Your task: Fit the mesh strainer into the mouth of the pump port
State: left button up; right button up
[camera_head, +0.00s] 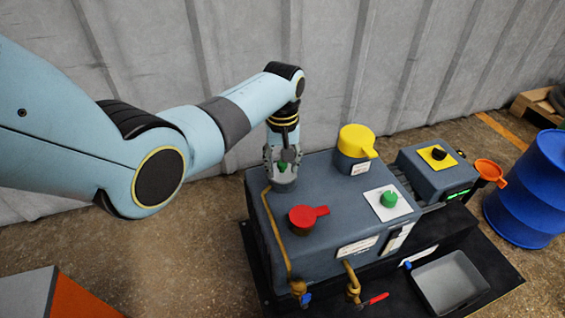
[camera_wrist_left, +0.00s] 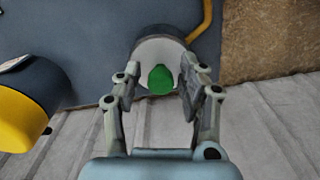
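My left gripper (camera_head: 283,165) points down over a short grey round port (camera_head: 284,184) at the back left corner of the dark grey machine. A small green piece (camera_head: 283,167) sits between its fingers. In the left wrist view the fingers (camera_wrist_left: 157,75) stand apart on both sides of the green piece (camera_wrist_left: 160,80), with a gap at least on its left. Behind the piece is the pale round face of the port (camera_wrist_left: 146,50). No mesh shows clearly, so I cannot tell whether the green piece belongs to the strainer. My right gripper is out of view.
The machine top (camera_head: 325,185) carries a red lever cap (camera_head: 303,217), a yellow cap (camera_head: 356,139) and a green knob (camera_head: 389,199). An orange cup (camera_head: 490,171), a blue drum (camera_head: 530,190) and an empty grey tray (camera_head: 449,284) are at the right. A corrugated wall stands close behind.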

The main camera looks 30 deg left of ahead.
pick_arm(q)
notch_tip(320, 180, up, 12)
dwell(0.6)
dwell(0.5)
